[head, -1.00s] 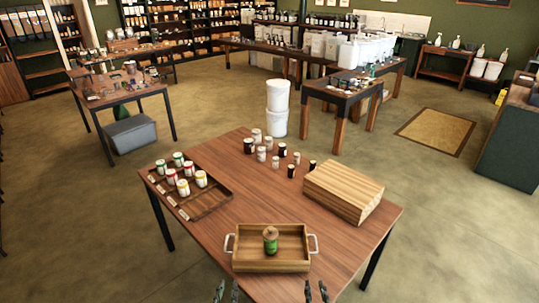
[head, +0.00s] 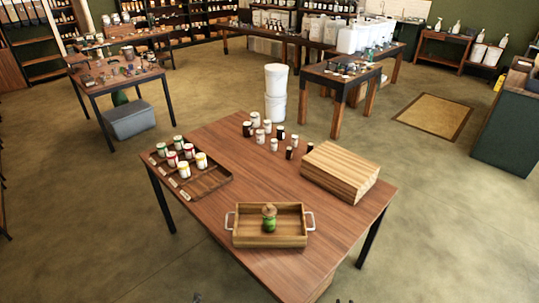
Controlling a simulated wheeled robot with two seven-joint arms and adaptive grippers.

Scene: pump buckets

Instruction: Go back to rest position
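My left gripper (head: 197,298) shows only as a small dark tip at the bottom edge of the head view, left of centre. My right gripper (head: 344,300) shows only as small dark tips at the bottom edge, right of centre. Both are in front of the table and clear of the things on it. Too little of either shows to tell open from shut. On the wooden table (head: 262,170) a light wooden tray (head: 243,239) with two metal handles holds a green jar (head: 269,224) with a brown cork-like top.
A dark sectioned tray (head: 212,184) with several lidded jars lies on the table's left. Several small jars (head: 274,145) stand at its back. A wooden box (head: 341,172) lies on the right. White buckets (head: 275,92) are stacked behind the table. Floor around it is clear.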

